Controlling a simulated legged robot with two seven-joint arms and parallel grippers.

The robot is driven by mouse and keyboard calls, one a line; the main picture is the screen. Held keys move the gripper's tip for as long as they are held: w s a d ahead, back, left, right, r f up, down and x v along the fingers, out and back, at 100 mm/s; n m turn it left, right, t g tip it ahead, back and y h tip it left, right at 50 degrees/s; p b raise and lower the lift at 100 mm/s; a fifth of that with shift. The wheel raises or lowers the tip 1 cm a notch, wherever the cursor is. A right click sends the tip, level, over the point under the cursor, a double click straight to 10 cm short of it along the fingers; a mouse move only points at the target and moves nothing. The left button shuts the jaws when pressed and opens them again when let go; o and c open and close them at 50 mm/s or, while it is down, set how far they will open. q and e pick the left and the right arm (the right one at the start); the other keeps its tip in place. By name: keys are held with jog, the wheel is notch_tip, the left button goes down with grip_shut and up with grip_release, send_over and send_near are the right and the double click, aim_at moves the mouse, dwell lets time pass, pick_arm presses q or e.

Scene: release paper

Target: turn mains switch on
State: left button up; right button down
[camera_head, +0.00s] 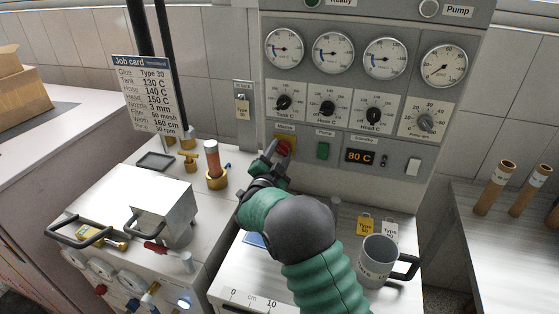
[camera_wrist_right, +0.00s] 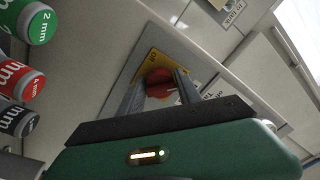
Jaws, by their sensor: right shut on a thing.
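The mains switch (camera_head: 283,147) is a red rotary knob on a yellow plate, low at the left of the grey control panel. In the right wrist view the red knob (camera_wrist_right: 159,82) sits between my two fingers, on its yellow plate (camera_wrist_right: 150,66) with black lettering. My right gripper (camera_head: 276,153) reaches up to the panel and is shut on the knob. The fingers also show in the right wrist view (camera_wrist_right: 160,90), one on each side of the knob. My arm hides part of the panel's lower edge. My left gripper is not in view.
A grey mug (camera_head: 378,262) stands on the bench at right. A metal box (camera_head: 163,209) and a brass-based cylinder (camera_head: 213,165) stand at left.

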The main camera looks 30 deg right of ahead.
jog(key=shift+s+f, duration=0.1)
jog(key=shift+f, duration=0.25)
jog(key=shift+m, duration=0.3)
jog(key=c, duration=1.2)
grip_release()
jog(key=o, duration=0.3)
jog(key=shift+s+r, duration=0.2)
jog(key=shift+r, duration=0.1)
jog(key=shift+o, duration=0.2)
jog(key=shift+w, duration=0.1)
jog(key=shift+a+f, duration=0.1)
jog(key=shift+a, duration=0.15)
jog(key=b+v, duration=0.1)
jog(key=v, duration=1.5)
jog(key=shift+s+b, duration=0.25)
jog(key=shift+b, duration=0.1)
